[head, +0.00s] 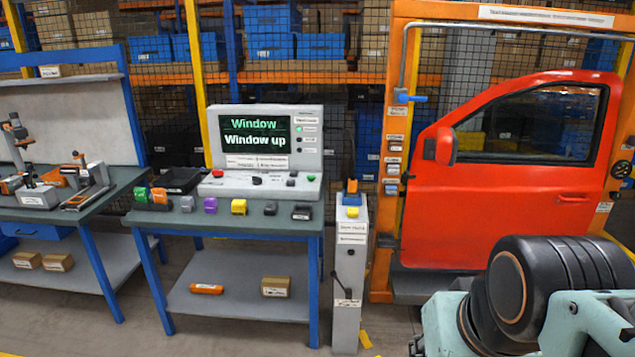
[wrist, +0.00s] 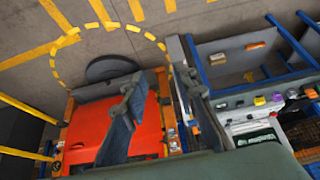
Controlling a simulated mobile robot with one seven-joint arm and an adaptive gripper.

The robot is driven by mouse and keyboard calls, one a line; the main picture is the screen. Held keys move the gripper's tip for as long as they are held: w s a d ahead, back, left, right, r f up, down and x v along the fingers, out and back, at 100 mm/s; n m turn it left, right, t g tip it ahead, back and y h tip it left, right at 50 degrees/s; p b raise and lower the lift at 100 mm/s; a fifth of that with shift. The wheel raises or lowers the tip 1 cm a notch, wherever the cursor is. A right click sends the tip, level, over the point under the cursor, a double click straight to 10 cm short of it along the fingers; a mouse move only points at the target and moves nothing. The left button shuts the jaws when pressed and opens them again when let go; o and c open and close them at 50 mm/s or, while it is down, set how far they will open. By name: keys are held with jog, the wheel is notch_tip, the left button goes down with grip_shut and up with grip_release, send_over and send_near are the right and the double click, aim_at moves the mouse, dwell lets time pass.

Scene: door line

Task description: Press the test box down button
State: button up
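The test box (head: 264,160) stands on the workbench in the head view. Its screen (head: 254,136) reads "Window" and "Window up". Its sloped front has a red button (head: 217,173), several dark controls near the middle and right, and a green button (head: 311,178). The labels are too small to read, so I cannot tell which is the down button. In the wrist view the test box (wrist: 236,122) shows rotated at the lower right. My gripper (wrist: 162,84) is open and empty, its fingers wide apart, over the floor and door area, away from the box.
A red car door (head: 500,215) hangs in an orange frame (head: 392,140) to the right. A grey post (head: 350,270) stands between bench and door. Coloured connectors, including a purple one (head: 210,205), line the bench's front edge (head: 250,224).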

grip_shut()
dwell(1.1)
